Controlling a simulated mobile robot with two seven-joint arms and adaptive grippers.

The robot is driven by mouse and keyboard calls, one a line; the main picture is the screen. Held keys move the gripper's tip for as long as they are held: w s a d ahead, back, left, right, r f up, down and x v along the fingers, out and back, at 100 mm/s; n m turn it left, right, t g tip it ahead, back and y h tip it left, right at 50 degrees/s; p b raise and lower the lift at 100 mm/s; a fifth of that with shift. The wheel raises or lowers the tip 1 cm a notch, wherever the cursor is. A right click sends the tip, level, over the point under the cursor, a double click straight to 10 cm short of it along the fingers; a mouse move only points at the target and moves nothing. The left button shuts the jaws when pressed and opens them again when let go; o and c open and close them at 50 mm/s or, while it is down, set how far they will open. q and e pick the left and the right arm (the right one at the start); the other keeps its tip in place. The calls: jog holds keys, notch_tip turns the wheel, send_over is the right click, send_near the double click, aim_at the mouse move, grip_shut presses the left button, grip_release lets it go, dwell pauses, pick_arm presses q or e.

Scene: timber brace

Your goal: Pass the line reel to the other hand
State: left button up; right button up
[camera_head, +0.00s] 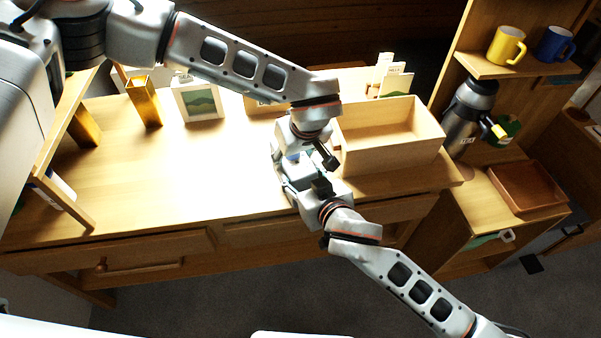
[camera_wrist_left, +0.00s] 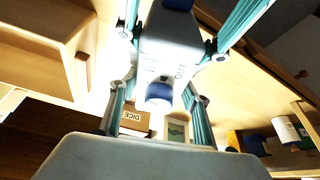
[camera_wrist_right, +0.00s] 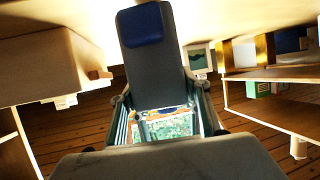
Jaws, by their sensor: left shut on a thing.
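My left gripper (camera_head: 316,147) and my right gripper (camera_head: 303,177) meet nose to nose above the front of the workbench. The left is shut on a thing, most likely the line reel. In the left wrist view a small blue round part with a pale rim (camera_wrist_left: 159,93) shows between the teal fingers; I cannot tell for sure that it is the reel. In the right wrist view the fingers (camera_wrist_right: 165,115) stand apart around a green patterned patch, in front of a grey body with a blue pad. Their grip on the reel is unclear. The head view hides the reel behind the grippers.
An open wooden box (camera_head: 390,150) stands right beside the grippers. A brass-coloured vase (camera_head: 145,103) and a picture card (camera_head: 198,100) stand at the back left. A flask (camera_head: 468,115), a yellow mug (camera_head: 507,46) and a blue mug (camera_head: 554,45) are at right. The bench's left middle is clear.

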pick_arm(q)
jog(key=o, duration=1.6)
